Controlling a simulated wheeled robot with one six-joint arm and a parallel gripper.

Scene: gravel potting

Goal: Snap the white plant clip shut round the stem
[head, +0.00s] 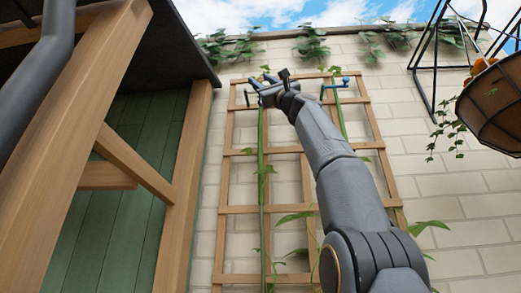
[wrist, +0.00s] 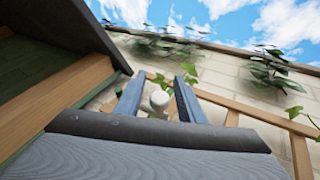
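The white plant clip (wrist: 160,100) shows in the wrist view as a small rounded white piece between my two blue-grey fingers. My gripper (wrist: 160,78) is open, with a finger on each side of the clip and a visible gap to each. In the head view my gripper (head: 259,86) is at the top of the left green stem (head: 262,165), in front of the trellis. The clip cannot be made out there. The wrist view does not show whether the clip surrounds the stem; leaves stand just beyond the fingers.
The wooden trellis (head: 224,210) stands against a pale brick wall (head: 440,190). A blue clip-like piece (head: 336,86) is at a second stem on the right. A timber porch (head: 188,190) is close on the left. A hanging basket (head: 495,105) is at upper right.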

